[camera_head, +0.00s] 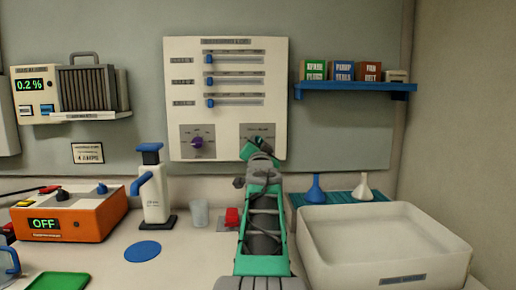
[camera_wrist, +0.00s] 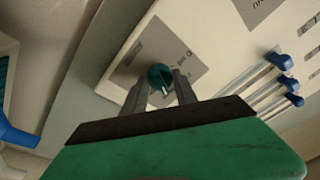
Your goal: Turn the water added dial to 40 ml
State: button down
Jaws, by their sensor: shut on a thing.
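The wall panel (camera_head: 227,50) carries two dials at its lower edge. The left dial (camera_head: 197,142) is purple. The right dial is green and sits on a grey scale plate (camera_head: 265,130), mostly behind my gripper in the head view. In the wrist view this green dial (camera_wrist: 157,73) shows between the fingertips, with a pale pointer mark on it. My gripper (camera_wrist: 162,84) is shut on the green dial, one finger on each side. The scale's lettering is too small and blurred to read, so I cannot tell the dial's setting.
Several blue sliders (camera_head: 209,80) sit above the dials. A blue shelf (camera_head: 355,87) with small boxes is to the right. Below are a white tray (camera_head: 385,272), a blue funnel (camera_head: 315,190), a clear cup (camera_head: 199,213) and a white dispenser (camera_head: 153,195).

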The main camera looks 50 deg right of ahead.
dwell(0.4)
jog(key=c, duration=1)
grip_release()
jog(key=shift+o, duration=0.2)
jog(key=v, duration=0.8)
jog(key=shift+w, duration=0.1)
